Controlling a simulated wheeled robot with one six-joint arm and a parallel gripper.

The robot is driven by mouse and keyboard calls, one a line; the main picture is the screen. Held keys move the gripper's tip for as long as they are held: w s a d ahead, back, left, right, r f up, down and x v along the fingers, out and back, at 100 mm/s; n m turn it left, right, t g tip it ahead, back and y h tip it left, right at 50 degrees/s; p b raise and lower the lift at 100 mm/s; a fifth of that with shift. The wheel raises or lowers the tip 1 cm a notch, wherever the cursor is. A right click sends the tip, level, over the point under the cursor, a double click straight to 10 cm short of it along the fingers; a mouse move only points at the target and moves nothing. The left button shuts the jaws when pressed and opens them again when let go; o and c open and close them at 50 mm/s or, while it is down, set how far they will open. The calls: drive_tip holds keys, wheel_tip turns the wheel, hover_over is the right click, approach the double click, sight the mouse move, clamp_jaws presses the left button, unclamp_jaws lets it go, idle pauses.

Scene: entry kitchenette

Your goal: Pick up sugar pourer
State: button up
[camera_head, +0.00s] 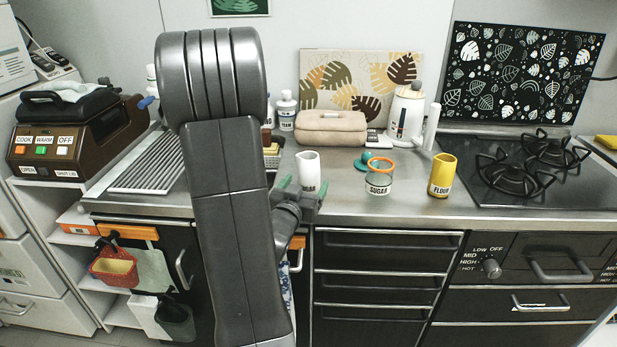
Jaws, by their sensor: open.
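A white pourer (308,166) with a spout-like rim stands upright on the counter, left of centre. Its label is partly covered and seems to end in "GAR". A glass jar (378,181) with an orange rim and a label reading "SUGAR" stands to its right. My gripper (303,187) is open at the white pourer, with one green-tipped finger to its left and the other at its lower right. I cannot tell whether either finger touches it. My arm hides part of the counter to the left.
A teal lid-like item (365,161), beige case (331,127) and white canister (405,115) stand behind. The front counter strip (350,210) is clear.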

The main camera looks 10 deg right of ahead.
sight(306, 181)
drive_tip(key=shift+a+f+p+x, duration=0.1)
drive_tip(key=shift+f+p+x, duration=0.05)
drive_tip(key=shift+x, duration=1.3)
drive_tip(key=shift+a+f+p+x, duration=0.1)
drive_tip(key=shift+f+p+x, duration=0.05)
drive_tip(key=shift+x, duration=1.35)
drive_tip(key=shift+w, duration=0.1)
drive_tip(key=c, duration=1.2)
